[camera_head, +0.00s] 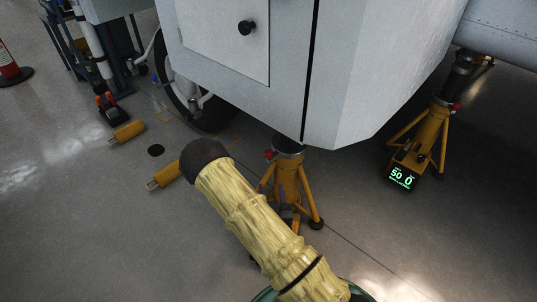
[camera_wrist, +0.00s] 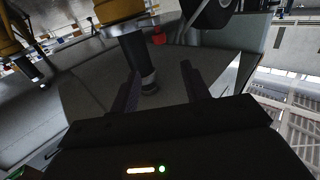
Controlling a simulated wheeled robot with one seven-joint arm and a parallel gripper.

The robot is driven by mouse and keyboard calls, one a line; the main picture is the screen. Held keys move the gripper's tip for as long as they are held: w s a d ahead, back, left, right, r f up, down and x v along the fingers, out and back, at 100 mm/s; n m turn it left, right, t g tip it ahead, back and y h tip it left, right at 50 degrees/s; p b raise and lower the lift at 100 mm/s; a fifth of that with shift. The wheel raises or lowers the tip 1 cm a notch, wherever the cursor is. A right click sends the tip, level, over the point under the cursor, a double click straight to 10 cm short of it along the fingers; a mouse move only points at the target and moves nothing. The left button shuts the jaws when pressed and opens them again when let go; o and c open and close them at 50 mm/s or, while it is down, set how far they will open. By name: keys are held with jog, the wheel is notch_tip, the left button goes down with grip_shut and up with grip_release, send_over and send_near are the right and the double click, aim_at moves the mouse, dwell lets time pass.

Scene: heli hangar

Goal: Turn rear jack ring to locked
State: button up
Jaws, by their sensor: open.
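An orange tripod jack (camera_head: 287,185) stands under the pale fuselage (camera_head: 390,75) in the head view, with a red part (camera_head: 269,154) at the left of its top. The wrist view, which looks inverted, shows an orange jack body (camera_wrist: 118,10), a dark column (camera_wrist: 134,52) with a grey collar (camera_wrist: 149,80), and a red part (camera_wrist: 158,36) beside it. My gripper (camera_wrist: 160,68) is open, its two dark fingers apart with the column's collar end seen between them. I cannot tell contact or depth. The head view hides my gripper behind my yellow-sleeved arm.
A second orange jack (camera_head: 425,140) with a lit green display (camera_head: 402,178) stands at the right. Orange cylinders (camera_head: 127,132) lie on the floor at left, near a wheel (camera_head: 185,95). The fuselage hangs low above the jacks. The floor at lower left is clear.

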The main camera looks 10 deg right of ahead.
jog(key=b, duration=0.7)
send_near(269, 156)
jog(key=w+b, duration=0.1)
jog(key=w, duration=0.2)
jog(key=w+d+b, duration=0.1)
jog(key=w, duration=0.3)
jog(key=w+b, duration=0.1)
jog(key=w, duration=0.3)
jog(key=shift+w+d, duration=0.2)
jog(key=shift+d, duration=0.15)
grip_shut()
